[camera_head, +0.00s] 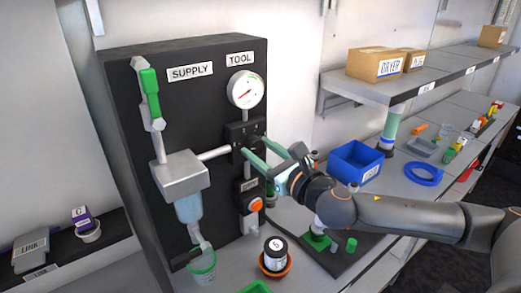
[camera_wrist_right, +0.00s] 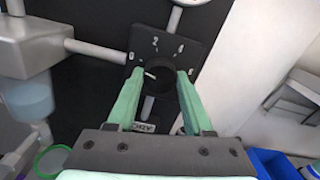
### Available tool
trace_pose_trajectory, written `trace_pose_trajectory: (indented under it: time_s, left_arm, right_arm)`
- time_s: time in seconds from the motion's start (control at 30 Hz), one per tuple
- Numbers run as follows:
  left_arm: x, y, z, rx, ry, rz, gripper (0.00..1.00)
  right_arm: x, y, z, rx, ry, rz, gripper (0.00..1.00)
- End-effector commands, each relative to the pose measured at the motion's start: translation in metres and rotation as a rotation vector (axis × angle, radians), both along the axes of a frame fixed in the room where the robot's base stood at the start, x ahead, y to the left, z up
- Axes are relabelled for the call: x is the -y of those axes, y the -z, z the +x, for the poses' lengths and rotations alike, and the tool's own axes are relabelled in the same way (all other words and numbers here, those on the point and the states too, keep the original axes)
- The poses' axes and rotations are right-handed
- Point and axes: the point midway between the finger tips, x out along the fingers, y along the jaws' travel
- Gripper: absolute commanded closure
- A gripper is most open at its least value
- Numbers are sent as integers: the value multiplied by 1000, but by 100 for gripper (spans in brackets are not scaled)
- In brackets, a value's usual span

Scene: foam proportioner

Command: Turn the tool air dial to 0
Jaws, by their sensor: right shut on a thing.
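The tool air dial is a black round knob (camera_wrist_right: 160,82) on a dark numbered plate (camera_wrist_right: 180,50) in the right wrist view. Its white pointer mark (camera_wrist_right: 150,74) points to the left, toward the low end of the scale, a little below the 0 (camera_wrist_right: 131,56). My right gripper (camera_wrist_right: 161,76) has its green fingers on either side of the knob and is shut on it. In the head view the right gripper (camera_head: 253,144) reaches the dial plate (camera_head: 238,130) under the TOOL gauge (camera_head: 246,90), which has a red needle. My left gripper is not in view.
The black panel carries the SUPPLY label (camera_head: 190,72), a green-handled valve (camera_head: 149,90), a grey filter block (camera_head: 180,174) and an orange knob (camera_head: 256,205). A black-lidded jar (camera_head: 274,252) stands below. A blue bin (camera_head: 356,162) is on the bench to the right.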

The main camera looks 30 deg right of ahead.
Motion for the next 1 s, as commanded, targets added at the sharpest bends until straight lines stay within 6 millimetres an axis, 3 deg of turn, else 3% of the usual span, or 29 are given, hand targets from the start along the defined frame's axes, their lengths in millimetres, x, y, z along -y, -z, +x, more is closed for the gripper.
trace_pose_trajectory:
  time_s: [0.47, 0.5, 0.73, 1.0]
  left_arm:
    - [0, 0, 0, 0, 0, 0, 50]
    - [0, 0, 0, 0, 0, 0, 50]
    - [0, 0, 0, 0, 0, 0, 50]
    - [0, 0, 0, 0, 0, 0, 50]
  right_arm:
    - [1, -2, 0, 6, 1, -16, 100]
    - [1, -1, 0, 6, 1, -15, 46]
    - [0, -1, 0, 4, 1, -14, 20]
    - [0, 0, 0, 3, 0, -13, 19]
